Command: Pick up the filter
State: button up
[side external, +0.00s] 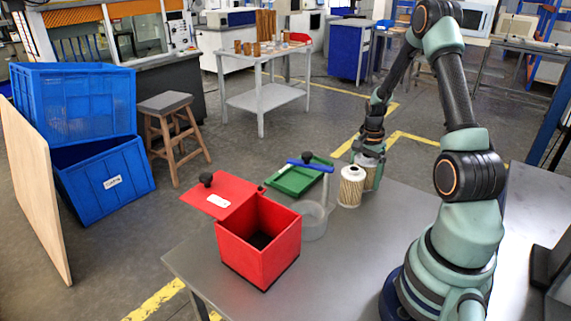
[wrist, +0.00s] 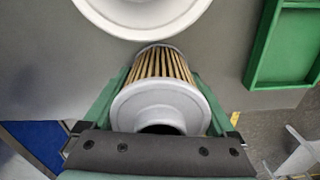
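The filter (side external: 350,187) is a pleated tan cylinder with pale end caps, upright near the table's far edge. The wrist view shows the filter (wrist: 163,68), with its white cap and dark central hole towards the camera. My gripper (side external: 371,176) is low at the table, pointing down, just behind and right of the filter in the side view. In the wrist view the green fingers of my gripper (wrist: 163,90) lie along both sides of the filter. The white cap covers much of the contact area, so I cannot tell whether they press on it.
A green tray (side external: 291,184) and a blue-handled tool (side external: 309,165) are close by. A white round rim (wrist: 145,33) shows in the wrist view.

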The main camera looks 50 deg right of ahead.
jog(key=shift+r, duration=0.15)
notch_tip(320, 180, up, 25)
jog(key=a, duration=0.1)
jog(key=w+a+n, duration=0.2)
jog(key=a+n, duration=0.1)
jog(key=a, duration=0.9)
jog(key=w+a+n, duration=0.2)
jog(key=a, duration=1)
jog(key=shift+s+d+f, duration=0.1)
jog(key=shift+f, duration=4.75)
jog(key=shift+s+d+f, duration=0.1)
jog(key=shift+f, duration=4.7)
jog(key=shift+f, duration=0.5)
